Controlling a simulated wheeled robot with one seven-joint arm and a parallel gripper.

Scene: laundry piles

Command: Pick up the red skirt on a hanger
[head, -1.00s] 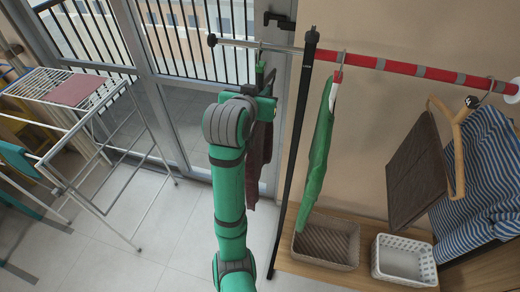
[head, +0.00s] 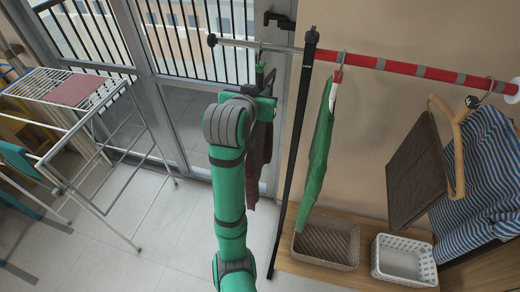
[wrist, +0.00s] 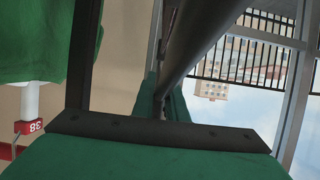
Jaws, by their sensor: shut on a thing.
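The skirt (head: 259,155), a dark maroon-red garment, hangs on a hanger near the left end of the rail, left of the black post. My arm hides much of it. My gripper (head: 265,78) is raised to the hanger's height, just below the rail. In the wrist view, the gripper (wrist: 163,98) is shut on a thin dark upright part, seemingly the hanger, close under the dark rail. The skirt's cloth cannot be made out in the wrist view.
A rail (head: 395,66) runs along the right, held by a black post (head: 292,160). A green garment (head: 320,145) hangs right of the post, with brown and striped clothes farther right. Baskets (head: 328,262) stand on a wooden bench. A drying rack (head: 105,150) stands left; floor between is clear.

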